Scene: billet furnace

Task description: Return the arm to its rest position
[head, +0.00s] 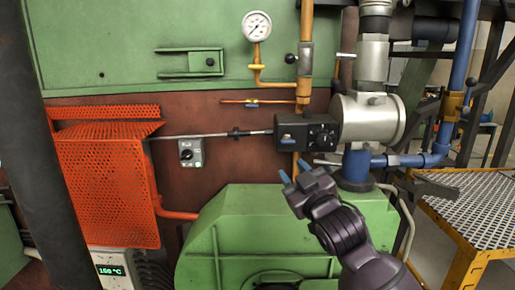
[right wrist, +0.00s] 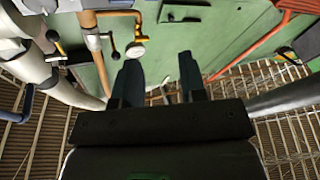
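My right gripper (head: 292,172) is in the lower middle of the head view, in front of the green housing and below the black valve box. Its two blue-tipped fingers point up and to the left. In the right wrist view the two dark fingers of the gripper (right wrist: 160,85) stand apart with nothing between them. The gripper is open and empty. It appears clear of the machine, though the exact distance cannot be told. My left gripper is not in view.
Near the gripper are the green housing (head: 240,215), black valve box (head: 305,132) and blue pipe (head: 400,160). An orange mesh guard (head: 105,190) and a small switch box (head: 190,153) are left. A yellow-framed grating platform (head: 480,205) is right. A pressure gauge (head: 257,26) is above.

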